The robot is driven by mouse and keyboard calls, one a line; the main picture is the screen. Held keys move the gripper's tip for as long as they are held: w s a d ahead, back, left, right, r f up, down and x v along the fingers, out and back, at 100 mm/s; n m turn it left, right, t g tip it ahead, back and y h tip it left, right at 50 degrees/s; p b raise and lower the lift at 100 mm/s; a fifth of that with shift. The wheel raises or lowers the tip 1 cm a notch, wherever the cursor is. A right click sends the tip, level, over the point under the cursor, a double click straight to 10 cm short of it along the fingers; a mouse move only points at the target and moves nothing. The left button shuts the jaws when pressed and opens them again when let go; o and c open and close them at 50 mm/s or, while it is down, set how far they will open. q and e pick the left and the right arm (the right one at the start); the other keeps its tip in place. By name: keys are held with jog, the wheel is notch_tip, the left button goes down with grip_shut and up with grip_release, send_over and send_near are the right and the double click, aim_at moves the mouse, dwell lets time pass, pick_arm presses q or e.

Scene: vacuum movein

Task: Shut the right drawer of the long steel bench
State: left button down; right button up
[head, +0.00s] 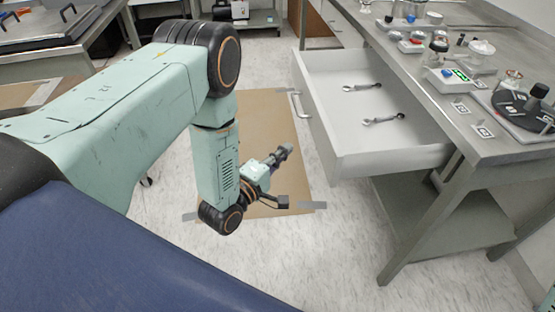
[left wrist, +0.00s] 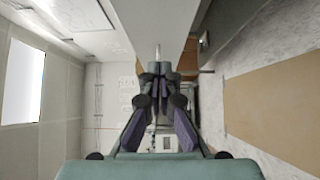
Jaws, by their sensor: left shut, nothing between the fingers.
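The long steel bench (head: 480,95) runs along the right of the head view. Its right drawer (head: 350,140) is pulled well out, with a white front and a metal bar handle (head: 296,106). In the left wrist view the shut fingers (left wrist: 160,72) point towards a pale panel (left wrist: 155,22), which may be the drawer front. My right gripper is not in view.
A bench leg (head: 425,225) and low shelf (head: 450,225) stand below the drawer. A taped brown sheet (head: 275,185) lies on the floor. Another table (head: 60,50) stands at the far left.

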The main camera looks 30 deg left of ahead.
aim_at(317, 133)
pick_arm(q)
jog(key=w+d, duration=0.1)
jog(key=w, duration=0.1)
jog(key=w+d, duration=0.1)
jog(key=w, duration=0.1)
jog(key=w+d+b, duration=0.1)
jog(key=w, duration=0.1)
jog(key=shift+d+f, duration=0.1)
jog(key=shift+w+d, duration=0.15)
jog(key=shift+d, duration=0.15)
jog(key=shift+w, duration=0.2)
jog(key=shift+d, duration=0.15)
